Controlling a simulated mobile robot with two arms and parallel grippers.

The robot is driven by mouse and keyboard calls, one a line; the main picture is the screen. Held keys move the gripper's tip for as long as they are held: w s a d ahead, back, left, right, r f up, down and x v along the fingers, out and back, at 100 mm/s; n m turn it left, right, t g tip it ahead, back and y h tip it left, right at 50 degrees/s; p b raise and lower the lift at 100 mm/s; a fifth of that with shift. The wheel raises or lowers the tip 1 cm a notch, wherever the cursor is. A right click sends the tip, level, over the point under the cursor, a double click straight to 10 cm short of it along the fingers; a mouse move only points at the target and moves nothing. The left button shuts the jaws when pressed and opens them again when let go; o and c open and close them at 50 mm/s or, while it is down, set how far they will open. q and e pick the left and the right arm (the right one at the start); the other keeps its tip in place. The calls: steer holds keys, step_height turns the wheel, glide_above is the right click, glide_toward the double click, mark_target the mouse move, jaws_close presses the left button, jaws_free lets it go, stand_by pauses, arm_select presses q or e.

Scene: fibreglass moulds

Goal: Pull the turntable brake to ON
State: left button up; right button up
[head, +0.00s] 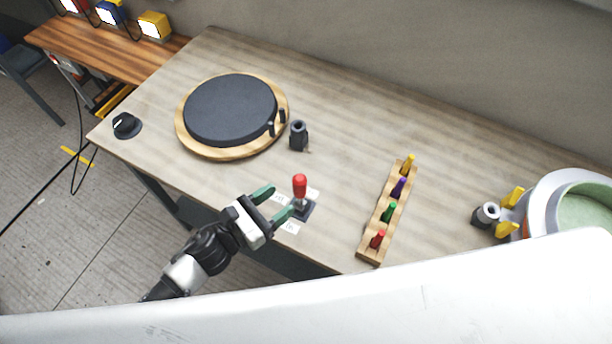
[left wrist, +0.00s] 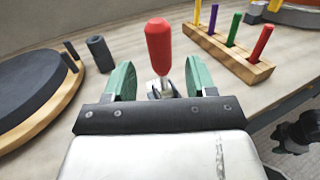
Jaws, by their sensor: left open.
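The brake lever has a red handle (head: 300,185) on a dark base with white labels beside it, near the table's front edge. The labels are too small to read. My left gripper (head: 278,202) is open, just left of the lever, its green fingers pointing at it. In the left wrist view the red handle (left wrist: 158,46) stands ahead between the two open fingers (left wrist: 157,80); I cannot tell whether they touch it. The turntable (head: 230,108), a dark disc on a wooden round, lies at the back left.
A wooden rack (head: 372,245) with several coloured pegs stands right of the lever. A dark cylinder (head: 298,136) stands behind it. A black knob (head: 126,125) sits at the left corner. A pale green round mould (head: 585,212) is at far right.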

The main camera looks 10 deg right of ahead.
mark_target(300, 193)
arm_select(q)
steer(key=p+x, duration=0.1)
steer(key=x, duration=0.7)
steer(key=shift+w+d+p, duration=0.15)
steer(key=shift+w+p, duration=0.05)
steer(key=shift+p, duration=0.15)
jaws_close()
